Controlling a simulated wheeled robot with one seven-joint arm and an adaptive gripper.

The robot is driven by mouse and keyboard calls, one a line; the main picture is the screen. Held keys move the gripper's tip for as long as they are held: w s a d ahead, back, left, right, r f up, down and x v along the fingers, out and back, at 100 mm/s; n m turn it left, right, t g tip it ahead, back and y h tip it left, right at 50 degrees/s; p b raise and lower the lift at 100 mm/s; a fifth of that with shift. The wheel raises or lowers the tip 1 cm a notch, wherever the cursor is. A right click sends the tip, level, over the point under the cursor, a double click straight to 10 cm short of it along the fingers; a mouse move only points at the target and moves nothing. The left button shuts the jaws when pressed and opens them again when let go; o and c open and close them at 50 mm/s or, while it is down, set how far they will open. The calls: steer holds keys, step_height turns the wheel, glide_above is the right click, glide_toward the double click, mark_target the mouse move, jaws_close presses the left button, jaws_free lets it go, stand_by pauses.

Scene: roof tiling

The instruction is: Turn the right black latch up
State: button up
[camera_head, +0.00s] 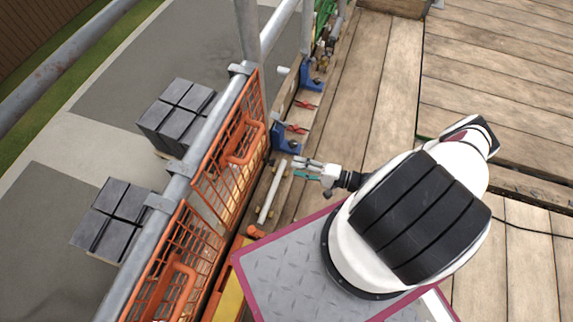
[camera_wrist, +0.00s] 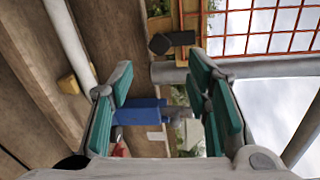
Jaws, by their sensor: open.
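A small black block-like piece (camera_wrist: 159,44) shows in the wrist view beyond the fingertips, beside a wooden-coloured strip; it may be a black latch, but I cannot tell which way it is turned. My gripper (camera_wrist: 162,78) is open, with teal pads on both fingers and nothing held between them. A blue bracket (camera_wrist: 140,112) shows through the gap, farther off. In the head view my gripper (camera_head: 303,168) is low over the deck edge, next to a blue bracket (camera_head: 286,141). No black latch can be made out clearly there.
An orange mesh guard (camera_head: 228,150) and a grey metal rail (camera_head: 210,130) stand left of my gripper. A pale bar (camera_head: 272,192) lies close by. Red clamps (camera_head: 297,129) sit along the edge. The plank deck (camera_head: 500,70) at upper right is mostly clear.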

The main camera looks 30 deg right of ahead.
steer(key=shift+v, duration=2.1)
